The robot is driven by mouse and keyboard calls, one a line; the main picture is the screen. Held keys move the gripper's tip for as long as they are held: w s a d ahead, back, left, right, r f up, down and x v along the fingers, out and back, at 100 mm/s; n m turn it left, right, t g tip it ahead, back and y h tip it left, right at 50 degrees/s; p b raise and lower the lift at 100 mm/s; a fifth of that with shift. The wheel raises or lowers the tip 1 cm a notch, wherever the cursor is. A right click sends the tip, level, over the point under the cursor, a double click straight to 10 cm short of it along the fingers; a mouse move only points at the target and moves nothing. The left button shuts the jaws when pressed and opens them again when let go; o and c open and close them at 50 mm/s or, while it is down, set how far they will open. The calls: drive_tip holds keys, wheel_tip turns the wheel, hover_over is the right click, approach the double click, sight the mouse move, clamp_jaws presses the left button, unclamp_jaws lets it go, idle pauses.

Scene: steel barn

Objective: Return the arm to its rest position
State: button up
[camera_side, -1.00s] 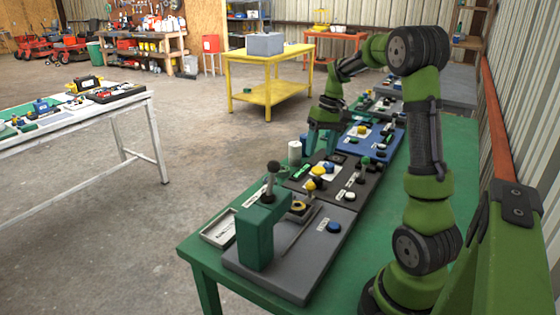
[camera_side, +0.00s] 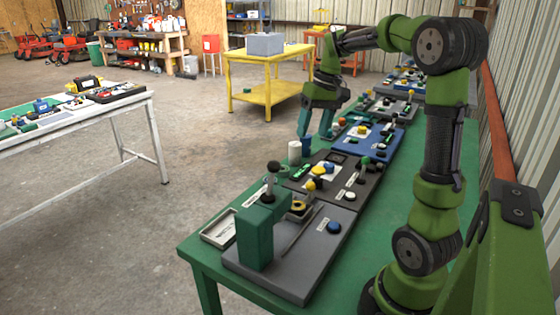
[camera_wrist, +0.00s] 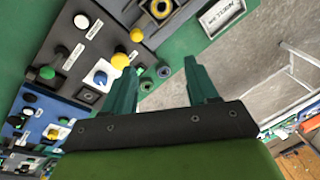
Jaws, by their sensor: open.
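In the side view the fingers overlap partly. No contact between the fingers and any object shows.
A grey board (camera_side: 302,282) with a green press (camera_side: 262,236) lies in front. A black board (camera_side: 366,187) and a blue board (camera_side: 377,142) with knobs lie behind it. A small tray (camera_side: 218,229) sits at the left edge. A corrugated wall stands to the right.

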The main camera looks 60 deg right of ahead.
drive_tip(key=s+a+n+t, duration=0.1)
drive_tip(key=s+a, duration=0.3)
drive_tip(key=a, duration=0.8)
drive_tip(key=s+a+n+t, duration=0.1)
drive_tip(key=s+a+t, duration=0.3)
drive_tip(key=a, duration=0.8)
drive_tip(key=shift+f+y, duration=0.3)
drive_tip(key=shift+f, duration=0.1)
